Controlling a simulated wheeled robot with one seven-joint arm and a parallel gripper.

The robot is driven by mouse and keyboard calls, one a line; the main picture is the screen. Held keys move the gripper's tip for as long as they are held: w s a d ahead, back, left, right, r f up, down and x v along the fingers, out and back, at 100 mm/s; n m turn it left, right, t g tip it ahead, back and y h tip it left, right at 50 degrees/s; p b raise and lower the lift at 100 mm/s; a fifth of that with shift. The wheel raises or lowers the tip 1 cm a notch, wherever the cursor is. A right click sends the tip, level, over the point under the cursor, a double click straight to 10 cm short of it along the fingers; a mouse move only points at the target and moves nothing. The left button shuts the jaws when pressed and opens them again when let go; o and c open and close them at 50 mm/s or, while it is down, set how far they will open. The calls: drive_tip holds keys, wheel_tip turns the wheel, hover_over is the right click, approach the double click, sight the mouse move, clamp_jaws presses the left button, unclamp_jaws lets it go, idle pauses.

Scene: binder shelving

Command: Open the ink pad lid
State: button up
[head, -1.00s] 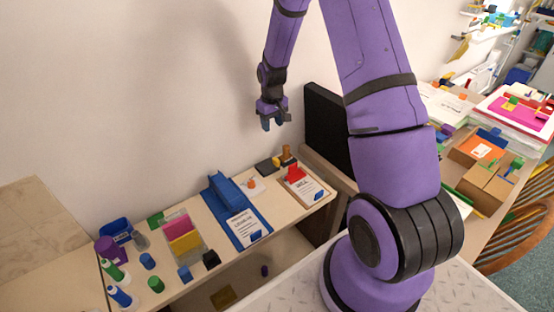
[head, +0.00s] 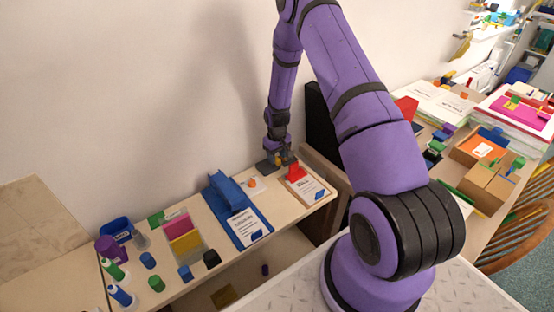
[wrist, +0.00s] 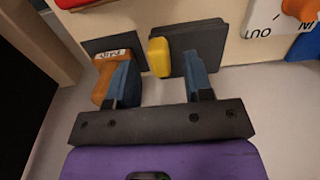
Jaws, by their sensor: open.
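The ink pad (wrist: 205,48) is a dark grey flat case with a yellow tab (wrist: 159,57) on its edge, at the shelf's back right. It looks closed in the wrist view. In the head view the pad (head: 265,167) is partly hidden by my gripper (head: 281,161). In the wrist view my gripper (wrist: 158,60) is open, its two blue-grey fingers spread on either side of the yellow tab. The right finger overlaps the dark case in the picture; I cannot tell whether it touches. Nothing is held.
An orange-brown stamp (wrist: 103,78) stands on a dark square beside the left finger. A clipboard with a red clip (head: 306,187) lies in front, and a blue binder (head: 235,208) lies to the left. A wall runs behind the shelf.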

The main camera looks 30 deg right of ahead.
drive_tip(key=shift+f, duration=0.95)
clamp_jaws()
